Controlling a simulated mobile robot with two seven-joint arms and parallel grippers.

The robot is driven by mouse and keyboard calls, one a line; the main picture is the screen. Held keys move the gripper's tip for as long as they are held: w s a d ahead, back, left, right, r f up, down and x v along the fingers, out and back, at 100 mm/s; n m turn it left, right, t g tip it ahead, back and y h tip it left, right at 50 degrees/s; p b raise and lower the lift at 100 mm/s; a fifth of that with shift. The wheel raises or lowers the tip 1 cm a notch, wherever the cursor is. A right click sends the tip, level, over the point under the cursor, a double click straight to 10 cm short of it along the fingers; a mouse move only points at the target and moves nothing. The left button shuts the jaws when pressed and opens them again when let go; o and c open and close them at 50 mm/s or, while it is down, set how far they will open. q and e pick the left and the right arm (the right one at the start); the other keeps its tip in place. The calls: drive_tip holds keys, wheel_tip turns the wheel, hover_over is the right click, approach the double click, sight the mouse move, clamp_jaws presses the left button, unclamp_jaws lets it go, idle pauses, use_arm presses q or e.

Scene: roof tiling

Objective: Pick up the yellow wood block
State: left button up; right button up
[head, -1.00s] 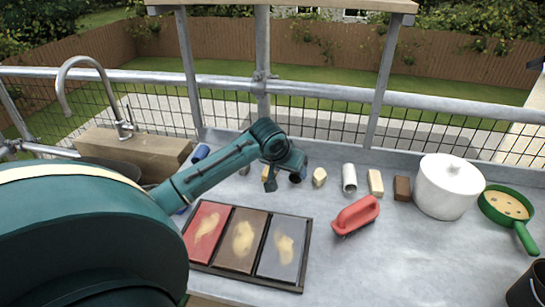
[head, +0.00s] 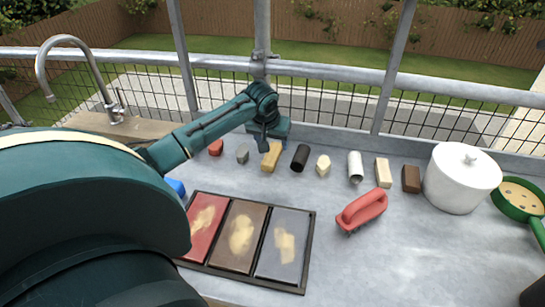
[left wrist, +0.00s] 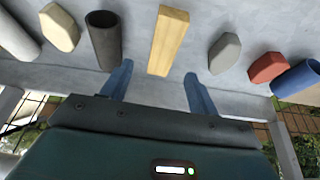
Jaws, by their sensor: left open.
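The yellow wood block (head: 271,158) lies on the grey counter toward the back, in a row of small pieces. My left gripper (head: 265,141) is at the far end of the block in the head view. In the left wrist view the yellow wood block (left wrist: 168,40) runs away from between the two blue fingers of my left gripper (left wrist: 157,74). The fingers are open, one on each side of the block's near end, with a gap on both sides. I cannot tell how high they are above the counter. My right gripper is not in view.
A dark tube (head: 300,158) lies right of the block, a grey piece (head: 243,153) and a red piece (head: 216,147) left. A framed tray of three panels (head: 240,239) and a red-handled brush (head: 361,210) lie nearer. A white pot (head: 460,180) stands right. Railing (head: 330,74) borders the back.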

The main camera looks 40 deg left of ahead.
sight(272, 153)
use_arm(q)
drive_tip(key=x, duration=0.3)
drive_tip(key=s+x, duration=0.1)
drive_tip(key=x, duration=0.1)
drive_tip(key=shift+w+f, duration=0.1)
drive_tip(key=shift+f, duration=0.2)
drive_tip(key=c, duration=1.1)
